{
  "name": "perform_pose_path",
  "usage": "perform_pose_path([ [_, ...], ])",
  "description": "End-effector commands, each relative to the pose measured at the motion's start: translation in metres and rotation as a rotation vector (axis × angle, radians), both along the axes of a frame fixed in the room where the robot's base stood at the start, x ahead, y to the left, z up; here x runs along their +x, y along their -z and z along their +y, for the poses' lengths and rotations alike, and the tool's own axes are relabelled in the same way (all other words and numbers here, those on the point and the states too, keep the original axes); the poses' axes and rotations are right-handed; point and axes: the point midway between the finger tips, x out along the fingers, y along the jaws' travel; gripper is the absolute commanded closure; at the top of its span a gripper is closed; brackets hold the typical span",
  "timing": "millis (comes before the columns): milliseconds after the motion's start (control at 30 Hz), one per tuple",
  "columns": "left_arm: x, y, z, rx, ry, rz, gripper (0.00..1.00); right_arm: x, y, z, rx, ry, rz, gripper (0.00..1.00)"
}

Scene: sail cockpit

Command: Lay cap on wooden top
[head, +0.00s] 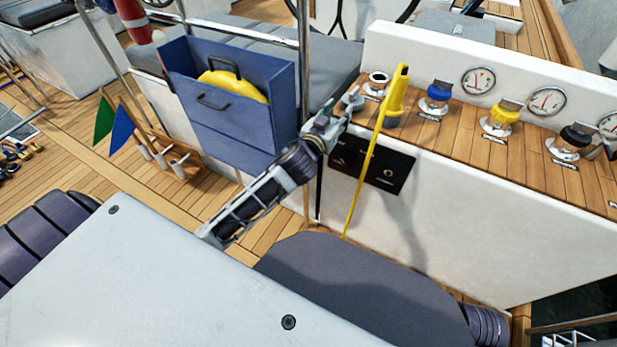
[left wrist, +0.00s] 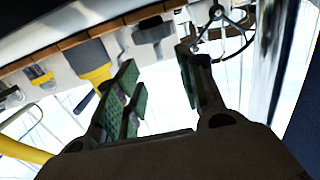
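The wooden top (head: 462,125) carries a row of deck fittings beside the white cockpit wall. The fitting at its left end shows an open dark mouth with a pale ring (head: 377,79). A small grey piece (head: 352,98), which looks like the cap, is at the top's left edge, close to my left gripper (head: 338,108). In the left wrist view a dark grey piece (left wrist: 153,34) lies just beyond the fingertips; I cannot tell whether it is the cap. My left gripper's green-padded fingers (left wrist: 160,65) are apart, with nothing visible between them. My right gripper is out of view.
A yellow handle (head: 396,92) with a hanging yellow cord stands close right of my left gripper. Blue (head: 438,95), yellow (head: 502,117) and black (head: 573,142) fittings stand further right. A blue box (head: 236,122) is left. A black panel (head: 378,165) is below.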

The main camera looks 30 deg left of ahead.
Motion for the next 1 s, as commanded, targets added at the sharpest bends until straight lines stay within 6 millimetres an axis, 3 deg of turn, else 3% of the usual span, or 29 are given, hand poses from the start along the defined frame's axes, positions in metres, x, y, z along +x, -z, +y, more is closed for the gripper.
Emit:
perform_pose_path([
  [167,-0.019,0.037,0.003,0.002,-0.036,0.123,0.61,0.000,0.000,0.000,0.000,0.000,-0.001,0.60],
  [367,-0.063,0.102,0.004,0.019,-0.069,0.366,0.61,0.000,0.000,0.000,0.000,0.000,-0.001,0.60],
  [700,-0.174,0.201,-0.015,0.063,0.008,0.827,0.61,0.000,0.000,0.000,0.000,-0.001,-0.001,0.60],
  [833,-0.224,0.226,-0.027,0.076,0.083,0.993,0.61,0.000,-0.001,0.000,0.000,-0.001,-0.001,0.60],
  [1000,-0.276,0.244,-0.042,0.087,0.186,1.150,0.61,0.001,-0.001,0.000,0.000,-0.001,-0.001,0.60],
])
